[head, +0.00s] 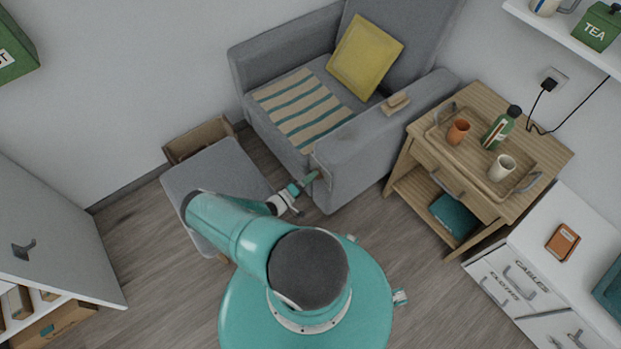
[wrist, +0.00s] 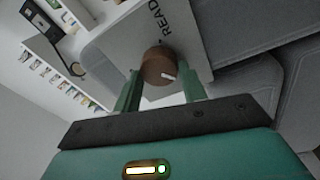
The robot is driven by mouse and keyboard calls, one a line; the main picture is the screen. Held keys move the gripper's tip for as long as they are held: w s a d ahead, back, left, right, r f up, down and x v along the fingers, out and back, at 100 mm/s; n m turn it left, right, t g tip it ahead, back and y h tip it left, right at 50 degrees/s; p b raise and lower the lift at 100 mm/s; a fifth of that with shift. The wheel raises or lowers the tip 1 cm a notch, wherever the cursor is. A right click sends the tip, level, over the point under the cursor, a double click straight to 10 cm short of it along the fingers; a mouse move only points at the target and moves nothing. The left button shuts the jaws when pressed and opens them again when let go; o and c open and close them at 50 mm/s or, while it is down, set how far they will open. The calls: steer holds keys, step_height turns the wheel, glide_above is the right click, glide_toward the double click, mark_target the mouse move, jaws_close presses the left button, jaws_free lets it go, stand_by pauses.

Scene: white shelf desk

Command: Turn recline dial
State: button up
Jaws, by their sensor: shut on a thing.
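The recline dial (wrist: 156,64) is a round brown knob with a white pointer mark toward its right side, seen in the wrist view. It sits on a pale grey panel (wrist: 128,42) lettered "READ", the rest of the word being hidden or cut off. My gripper (wrist: 162,76) is shut on the dial, with one green finger on each side of it. In the head view my gripper (head: 308,181) reaches the front of the grey armchair's (head: 355,155) right armrest. The dial itself is hidden or too small to tell there.
A grey footstool (head: 215,172) stands left of my arm, with a wooden box (head: 197,137) behind it. A wooden side table (head: 545,150) bears a tray with cups and a green bottle. A yellow cushion (head: 365,55) and striped cloth (head: 300,108) lie on the armchair. Floor (head: 410,270) is clear at front right.

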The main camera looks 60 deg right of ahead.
steer(key=shift+m, duration=1.1)
steer(key=o, duration=1)
steer(key=shift+c, duration=0.2)
steer(key=shift+a, duration=0.1)
steer(key=v, duration=1.3)
steer(key=shift+w+a, duration=0.25)
steer(key=shift+w, duration=0.05)
steer(key=shift+f, duration=0.1)
